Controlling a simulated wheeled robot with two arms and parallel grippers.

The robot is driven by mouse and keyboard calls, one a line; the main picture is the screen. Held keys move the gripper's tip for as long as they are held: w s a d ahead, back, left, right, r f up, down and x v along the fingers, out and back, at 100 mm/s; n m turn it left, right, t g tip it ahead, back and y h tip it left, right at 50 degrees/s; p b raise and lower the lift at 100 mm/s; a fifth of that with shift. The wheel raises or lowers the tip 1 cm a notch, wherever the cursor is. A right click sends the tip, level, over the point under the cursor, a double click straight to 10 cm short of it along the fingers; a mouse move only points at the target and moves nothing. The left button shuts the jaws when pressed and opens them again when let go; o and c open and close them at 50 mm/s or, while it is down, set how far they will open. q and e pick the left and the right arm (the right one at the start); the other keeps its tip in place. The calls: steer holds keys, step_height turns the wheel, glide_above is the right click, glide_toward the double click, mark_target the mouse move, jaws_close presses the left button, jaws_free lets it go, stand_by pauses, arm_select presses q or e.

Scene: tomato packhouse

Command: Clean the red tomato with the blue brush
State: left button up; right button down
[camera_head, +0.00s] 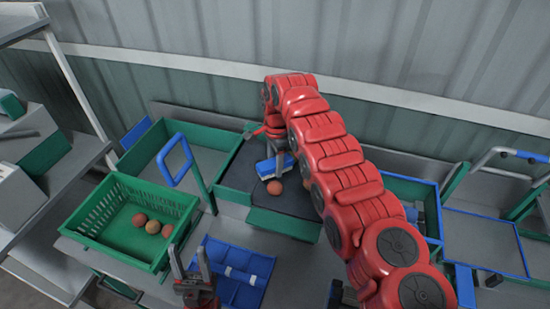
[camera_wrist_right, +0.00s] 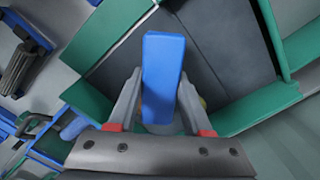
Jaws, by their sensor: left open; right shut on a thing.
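A red tomato (camera_head: 275,187) lies on the dark surface of the green-edged bay (camera_head: 285,222) in the head view. The blue brush (camera_head: 267,168) is just behind the tomato; whether they touch I cannot tell. My right gripper (camera_head: 277,150) is shut on the brush, which also shows in the right wrist view (camera_wrist_right: 163,75) between the two fingers (camera_wrist_right: 160,104). My red right arm partly hides another reddish round thing beside the tomato. My left gripper (camera_head: 194,265) is open and empty at the lower middle, in front of the bay.
A green crate (camera_head: 110,240) with several tomatoes (camera_head: 153,227) stands at the left. A blue upright handle (camera_head: 174,160) rises between crate and bay. Blue-rimmed trays (camera_head: 485,243) stand at the right.

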mark_target(273, 185)
steer(key=shift+f+b, duration=1.2)
steer(key=shift+f, duration=1.4)
steer(key=shift+f+b, duration=0.3)
steer(key=shift+f, duration=0.1)
steer(key=shift+r, duration=0.1)
steer(key=shift+s+a+r+p, duration=0.1)
steer(key=shift+a+p, duration=0.15)
steer(key=shift+p, duration=0.4)
steer(key=shift+s+a+p, duration=0.45)
steer(key=shift+a+p, duration=0.25)
steer(key=shift+p, duration=0.45)
steer(key=shift+s+a+p, duration=0.35)
steer(key=shift+a+p, duration=0.35)
steer(key=shift+a, duration=0.15)
steer(key=shift+f, duration=0.2)
steer(key=shift+s+a, duration=0.1)
steer(key=shift+a, duration=0.05)
